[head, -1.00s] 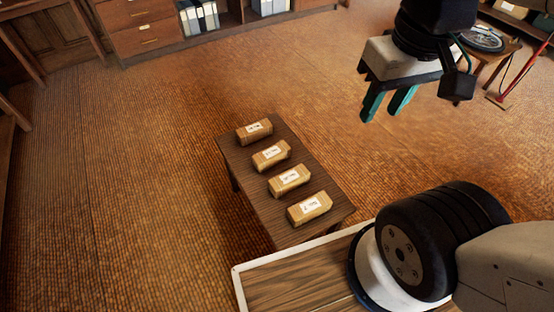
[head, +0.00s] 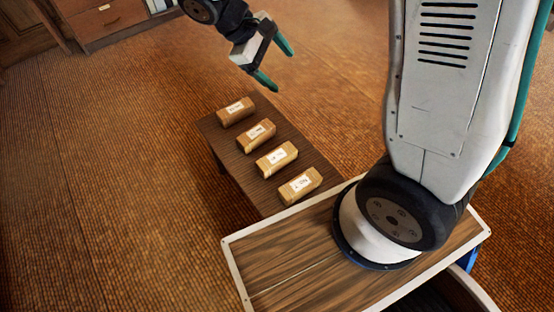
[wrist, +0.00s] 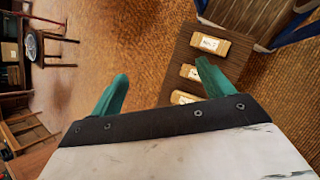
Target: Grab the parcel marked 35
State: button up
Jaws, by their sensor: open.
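Several brown box parcels lie in a row on a small dark wooden table, each with a white label on top. In the head view they run from the far parcel (head: 236,111) through the second (head: 257,135) and third (head: 277,159) to the near parcel (head: 300,186). The label marks are too small to read, so I cannot tell which is 35. My gripper (head: 280,69), with green fingers, is open and empty, above and beyond the table's far end. In the wrist view my gripper (wrist: 160,76) has parcels (wrist: 211,43) beyond its right finger, which partly hides some.
The small table (head: 222,147) stands against my wood-topped base. Open carpet (head: 110,190) lies to its left and beyond. A drawer cabinet (head: 98,25) is at the far left. The wrist view shows a stool (wrist: 50,48) and shelving at the left.

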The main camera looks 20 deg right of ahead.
jog(key=w+a+f+n+h, duration=0.1)
jog(key=w+a+f+n, duration=0.1)
jog(key=f, duration=0.4)
jog(key=w+a+f+n+h, duration=0.2)
jog(key=f, duration=0.4)
jog(key=n+t+h, duration=0.3)
jog(key=n+t, duration=0.2)
jog(key=n, duration=0.4)
send_near(277, 155)
jog(key=shift+s+a+f, duration=0.1)
jog(key=shift+s+f, duration=0.1)
jog(key=shift+s, duration=0.05)
jog(key=shift+d+f, duration=0.25)
jog(key=shift+d, duration=0.05)
jog(key=x, duration=0.7)
jog(key=shift+w+r, duration=0.1)
jog(key=shift+r, duration=0.1)
jog(key=c, duration=1.2)
jog(key=shift+c, duration=0.8)
jog(key=shift+r, duration=0.15)
